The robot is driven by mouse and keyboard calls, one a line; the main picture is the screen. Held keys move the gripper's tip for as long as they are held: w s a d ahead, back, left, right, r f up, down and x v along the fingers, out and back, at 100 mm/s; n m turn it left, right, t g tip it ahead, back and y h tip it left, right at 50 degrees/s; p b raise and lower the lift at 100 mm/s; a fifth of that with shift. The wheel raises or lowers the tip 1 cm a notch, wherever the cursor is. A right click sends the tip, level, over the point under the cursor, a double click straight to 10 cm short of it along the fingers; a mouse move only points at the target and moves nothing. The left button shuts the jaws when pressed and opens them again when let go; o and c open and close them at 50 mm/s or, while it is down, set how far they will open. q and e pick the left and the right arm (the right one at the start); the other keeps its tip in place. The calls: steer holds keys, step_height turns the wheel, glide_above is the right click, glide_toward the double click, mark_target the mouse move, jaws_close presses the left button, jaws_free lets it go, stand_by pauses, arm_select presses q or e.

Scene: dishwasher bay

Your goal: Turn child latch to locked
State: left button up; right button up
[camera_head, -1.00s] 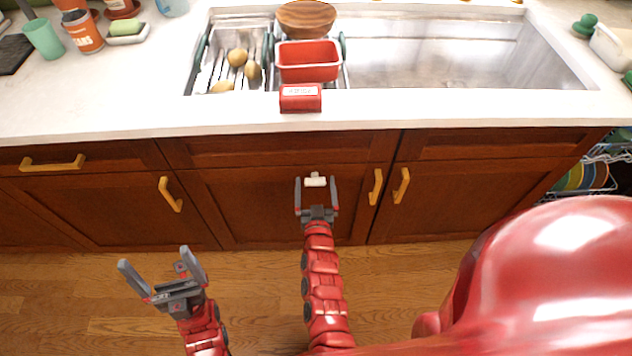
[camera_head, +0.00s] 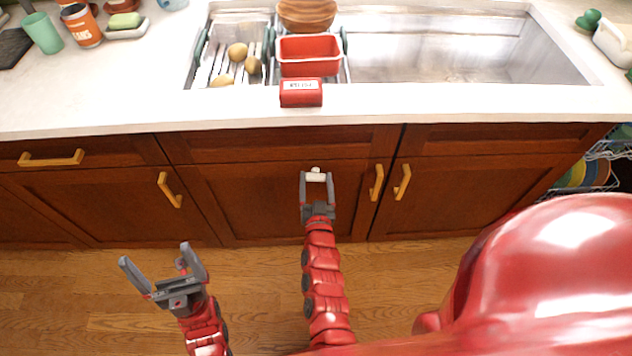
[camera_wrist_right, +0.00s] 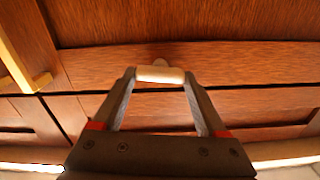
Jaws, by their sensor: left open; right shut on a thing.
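The child latch (camera_head: 317,175) is a small white piece on the front of the dark wooden cabinet below the sink. Its bar lies crosswise in the head view, with a small round knob just above it. It also shows in the right wrist view (camera_wrist_right: 160,74) as a pale bar between the fingertips. My right gripper (camera_head: 316,178) is shut on the latch, one finger at each end of the bar; the same grip shows in the right wrist view (camera_wrist_right: 160,77). My left gripper (camera_head: 156,256) is open and empty over the wooden floor at the lower left.
Yellow door handles (camera_head: 376,182) stand to the right of the latch, and another (camera_head: 169,190) is to the left. A red box (camera_head: 300,93) sits on the counter edge above. An open dish rack (camera_head: 606,150) is at the far right. The floor before the cabinets is clear.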

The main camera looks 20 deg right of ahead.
steer(key=m+b, duration=0.2)
steer(key=m, duration=0.2)
steer(key=shift+d+f+b, duration=0.1)
steer(key=shift+d+b, duration=0.05)
steer(key=shift+b, duration=0.2)
steer(key=m+b, duration=0.3)
steer(key=m, duration=0.2)
steer(key=shift+f, duration=0.1)
steer(key=m+b, duration=0.3)
steer(key=m, duration=0.1)
steer(key=shift+d+f, duration=0.1)
steer(key=shift+d, duration=0.05)
steer(key=shift+m+b, duration=1.1)
steer(key=shift+m, duration=0.6)
steer(key=o, duration=1.3)
steer(key=shift+s, duration=0.1)
